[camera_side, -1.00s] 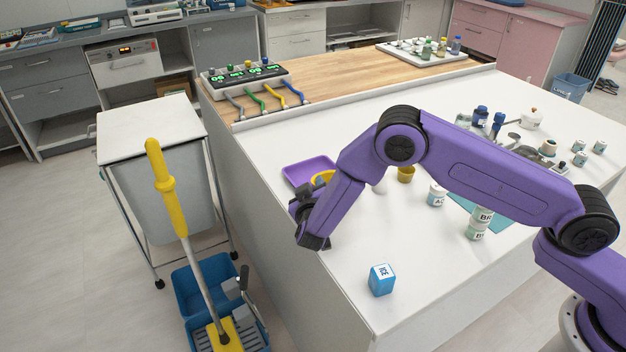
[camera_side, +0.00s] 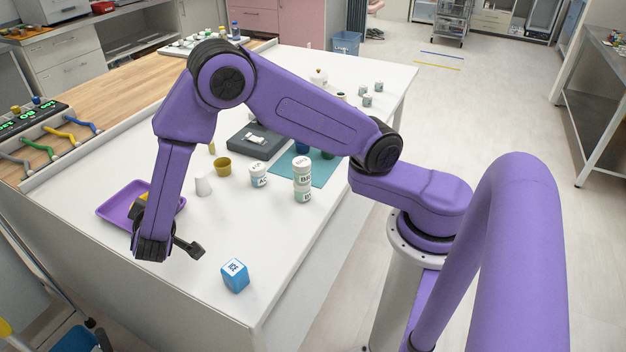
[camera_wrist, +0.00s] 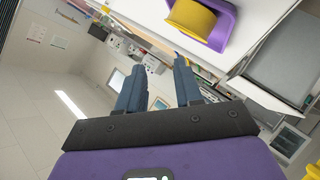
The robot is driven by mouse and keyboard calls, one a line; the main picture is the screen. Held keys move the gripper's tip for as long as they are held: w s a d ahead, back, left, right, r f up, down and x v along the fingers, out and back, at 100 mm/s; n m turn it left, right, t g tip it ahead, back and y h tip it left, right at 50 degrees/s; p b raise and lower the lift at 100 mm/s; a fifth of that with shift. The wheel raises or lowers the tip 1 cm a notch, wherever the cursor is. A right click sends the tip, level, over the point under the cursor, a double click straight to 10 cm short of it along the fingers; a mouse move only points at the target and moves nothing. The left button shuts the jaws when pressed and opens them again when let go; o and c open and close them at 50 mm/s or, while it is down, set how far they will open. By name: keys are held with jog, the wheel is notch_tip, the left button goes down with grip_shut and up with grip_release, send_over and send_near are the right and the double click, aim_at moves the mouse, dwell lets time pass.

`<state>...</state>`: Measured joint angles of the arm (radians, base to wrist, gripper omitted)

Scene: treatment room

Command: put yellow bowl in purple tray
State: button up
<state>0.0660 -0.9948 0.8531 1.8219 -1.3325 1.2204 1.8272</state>
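The purple tray (camera_side: 115,209) lies on the white tabletop at the left in the side view. The yellow bowl (camera_side: 144,196) is mostly hidden there behind my forearm. In the wrist view, the yellow bowl (camera_wrist: 190,18) appears to sit inside the purple tray (camera_wrist: 222,32), within its rim; both are cut by the top edge. My gripper (camera_wrist: 160,66) is open, its two fingers apart with nothing between them. In the side view my gripper (camera_side: 188,247) is in front of the tray, apart from the bowl.
A blue cube (camera_side: 235,275) stands near the table's front edge, right of my gripper. A white cup (camera_side: 203,185), a yellow cup (camera_side: 222,167), a labelled jar (camera_side: 258,176) and stacked jars (camera_side: 302,180) stand farther right. A dark grey box (camera_side: 256,141) is behind them.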

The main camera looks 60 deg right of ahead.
jog(key=s+d+r+n+g+y, duration=0.3)
jog(key=s+d, duration=0.1)
jog(key=s, duration=0.7)
jog(key=s+d+r+n+g+y, duration=0.3)
jog(key=s+d+n, duration=0.1)
jog(key=s, duration=0.7)
jog(key=s+d+r+n+g+y, duration=0.2)
jog(key=s+d+r+n+g, duration=0.1)
jog(key=s, duration=0.9)
jog(key=shift+d+n+g+y, duration=0.4)
jog(key=shift+d+n+g, duration=0.15)
jog(key=shift+d, duration=0.35)
jog(key=shift+w, duration=0.1)
jog(key=shift+o, duration=0.6)
jog(key=shift+w+f, duration=0.1)
